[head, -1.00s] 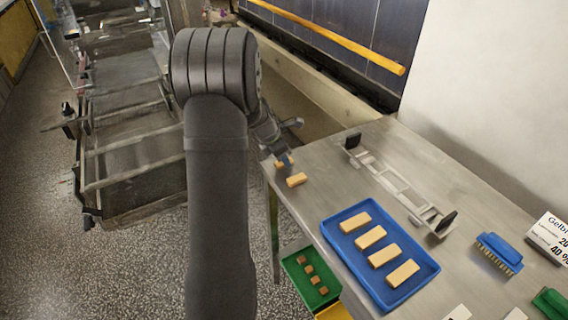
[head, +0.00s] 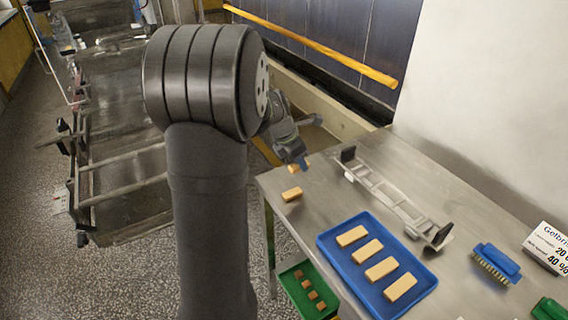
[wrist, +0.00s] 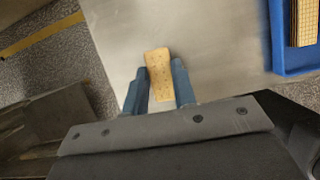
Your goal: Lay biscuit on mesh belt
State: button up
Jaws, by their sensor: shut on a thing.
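My gripper (head: 298,161) is shut on a biscuit (wrist: 159,76), pale and dotted, above the table corner. The two blue fingers stand on either side of it in the wrist view. In the head view only a small part of this biscuit shows under the fingers. Another biscuit (head: 292,194) lies on the table just in front of the gripper. The machine with what looks like the dark mesh belt (head: 130,198) stands at the left, across a gap from the table. My arm hides part of the space between them.
A blue tray (head: 327,242) with several biscuits lies on the steel table (head: 330,197). A metal rack (head: 390,195) with black ends stands behind it. A blue brush (head: 497,262) lies at the right. A green bin (head: 284,273) with small brown pieces stands below the table edge.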

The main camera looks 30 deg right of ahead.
jog(key=s+d+r, duration=0.2)
jog(key=s+r, duration=0.1)
jog(key=s, duration=0.1)
jog(key=w+a+n+t, duration=0.2)
jog(key=w+a+n, duration=0.3)
jog(key=w+a, duration=0.7)
notch_tip(320, 180, up, 4)
jog(key=n+t+y, duration=0.3)
jog(key=n+y, duration=0.1)
jog(key=n, duration=0.9)
send_over(114, 167)
jog(key=s, duration=0.2)
notch_tip(114, 167, down, 8)
jog(key=shift+w+r, duration=0.15)
jog(key=o, duration=0.8)
jog(key=shift+c, duration=0.2)
